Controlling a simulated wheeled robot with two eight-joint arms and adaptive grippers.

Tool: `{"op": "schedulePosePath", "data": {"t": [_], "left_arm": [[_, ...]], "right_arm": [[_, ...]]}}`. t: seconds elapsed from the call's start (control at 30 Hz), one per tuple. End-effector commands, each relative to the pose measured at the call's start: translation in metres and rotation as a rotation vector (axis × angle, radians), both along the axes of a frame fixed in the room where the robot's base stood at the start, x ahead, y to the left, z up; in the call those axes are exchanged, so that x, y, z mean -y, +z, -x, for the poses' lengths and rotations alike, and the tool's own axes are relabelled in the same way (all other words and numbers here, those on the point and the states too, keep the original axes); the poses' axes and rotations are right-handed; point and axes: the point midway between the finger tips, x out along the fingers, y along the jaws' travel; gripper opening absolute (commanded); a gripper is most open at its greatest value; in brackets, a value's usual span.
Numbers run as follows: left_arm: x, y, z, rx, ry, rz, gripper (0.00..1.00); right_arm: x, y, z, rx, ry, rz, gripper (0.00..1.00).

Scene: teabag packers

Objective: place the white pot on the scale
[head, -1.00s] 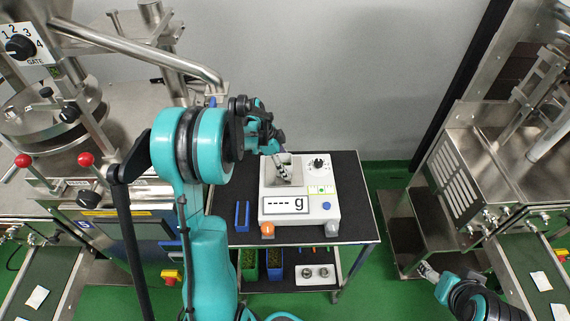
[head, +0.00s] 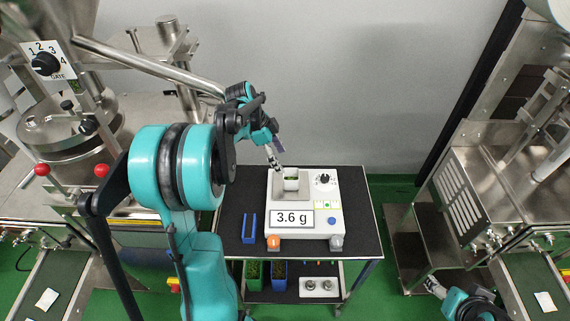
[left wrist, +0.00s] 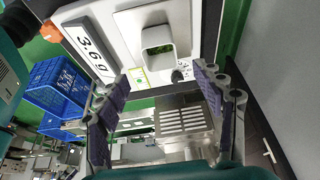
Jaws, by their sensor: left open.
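The white pot (head: 291,181) stands upright on the pan of the white scale (head: 331,229), whose display reads 3.6 g. In the left wrist view the pot (left wrist: 158,40) shows its square mouth with green leaf inside, and the scale's display (left wrist: 90,46) shows 3.6 g too. My left gripper (head: 273,158) is just above and behind the pot.
The scale stands on a dark-topped cart (head: 228,225) with a blue holder (head: 249,228) left of it. Steel machines flank the cart on both sides. The cart's right edge is clear.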

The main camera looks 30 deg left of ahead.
Motion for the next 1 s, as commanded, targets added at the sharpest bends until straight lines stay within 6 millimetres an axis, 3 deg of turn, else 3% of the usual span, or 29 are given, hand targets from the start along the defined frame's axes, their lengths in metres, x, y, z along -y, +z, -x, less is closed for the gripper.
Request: {"op": "schedulePosePath", "data": {"t": [0.17, 0.27, 0.5, 0.6, 0.8, 1.0], "left_arm": [[0.014, 0.016, 0.007, -0.01, 0.048, -0.015, 0.68], [0.042, 0.031, 0.02, -0.02, 0.151, -0.041, 0.68], [0.121, 0.06, 0.079, 0.023, 0.523, -0.081, 0.68], [0.146, 0.062, 0.107, 0.07, 0.671, -0.061, 0.68], [0.177, 0.053, 0.15, 0.162, 0.9, 0.034, 0.68], [0.188, 0.045, 0.167, 0.203, 1.001, 0.107, 0.68]], "right_arm": [[0.0, 0.002, 0.0, 0.0, 0.0, 0.0, 0.68], [0.0, 0.001, 0.0, 0.0, 0.0, 0.0, 0.68], [0.0, 0.001, 0.0, 0.0, 0.0, 0.0, 0.68], [0.0, 0.001, 0.0, 0.0, 0.0, 0.0, 0.68], [0.0, 0.001, 0.0, 0.0, 0.0, 0.0, 0.68], [0.0, 0.001, 0.0, 0.0, 0.0, 0.0, 0.68]]}}
